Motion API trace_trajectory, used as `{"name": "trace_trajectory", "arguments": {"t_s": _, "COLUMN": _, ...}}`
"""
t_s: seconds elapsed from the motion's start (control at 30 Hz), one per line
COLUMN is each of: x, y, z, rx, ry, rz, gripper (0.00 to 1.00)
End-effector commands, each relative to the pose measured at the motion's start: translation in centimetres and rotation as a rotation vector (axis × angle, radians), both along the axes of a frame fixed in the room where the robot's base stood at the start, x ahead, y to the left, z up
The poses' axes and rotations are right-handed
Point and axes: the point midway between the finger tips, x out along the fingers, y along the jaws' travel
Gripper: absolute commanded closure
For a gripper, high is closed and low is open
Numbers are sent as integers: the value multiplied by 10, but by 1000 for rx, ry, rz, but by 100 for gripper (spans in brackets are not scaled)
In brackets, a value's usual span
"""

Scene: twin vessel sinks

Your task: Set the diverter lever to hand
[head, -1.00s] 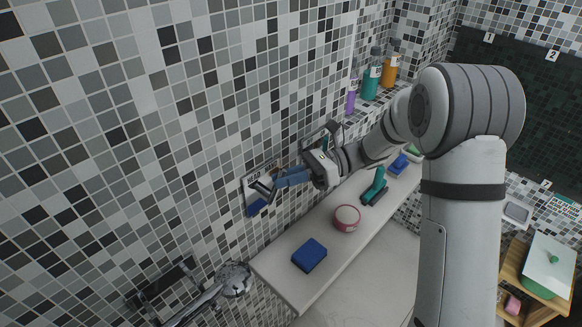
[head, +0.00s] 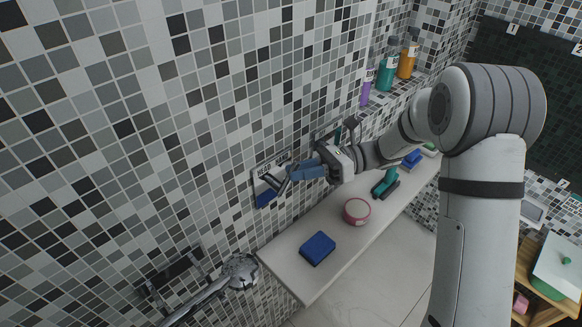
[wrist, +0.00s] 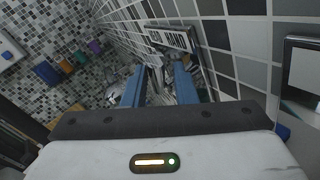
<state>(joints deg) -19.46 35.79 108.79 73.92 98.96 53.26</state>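The diverter plate (head: 262,178) is mounted on the tiled wall, with a white label strip along its top and a blue patch at its lower left. In the wrist view the plate (wrist: 178,39) shows the word HAND. A metallic piece that looks like the lever (head: 281,186) stands in front of the plate. My gripper (head: 291,174) has its blue fingers at the plate's right side. In the wrist view my gripper (wrist: 160,68) has its fingers apart, with metal showing between and beyond the tips. I cannot tell whether they touch the lever.
A white ledge (head: 290,265) runs below, holding a blue sponge (head: 318,248), a pink round tin (head: 356,211) and a teal brush (head: 385,183). Bottles (head: 388,70) stand further back. A chrome shower fitting (head: 240,270) is at lower left.

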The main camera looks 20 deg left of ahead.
Motion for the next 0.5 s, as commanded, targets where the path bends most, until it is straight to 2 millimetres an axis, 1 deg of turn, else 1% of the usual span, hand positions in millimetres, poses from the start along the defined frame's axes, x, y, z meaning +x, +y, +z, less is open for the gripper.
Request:
{"name": "trace_trajectory", "arguments": {"t_s": 0.17, "x": -1, "y": 2, "z": 4, "rx": 2, "ry": 0, "rz": 5, "gripper": 75}}
{"name": "trace_trajectory", "arguments": {"t_s": 0.27, "x": -1, "y": 2, "z": 14, "rx": 4, "ry": -3, "rz": 5, "gripper": 75}}
{"name": "trace_trajectory", "arguments": {"t_s": 0.37, "x": 0, "y": 2, "z": 31, "rx": 5, "ry": -5, "rz": 4, "gripper": 75}}
{"name": "trace_trajectory", "arguments": {"t_s": 0.5, "x": 1, "y": 1, "z": 59, "rx": 4, "ry": -5, "rz": 3, "gripper": 75}}
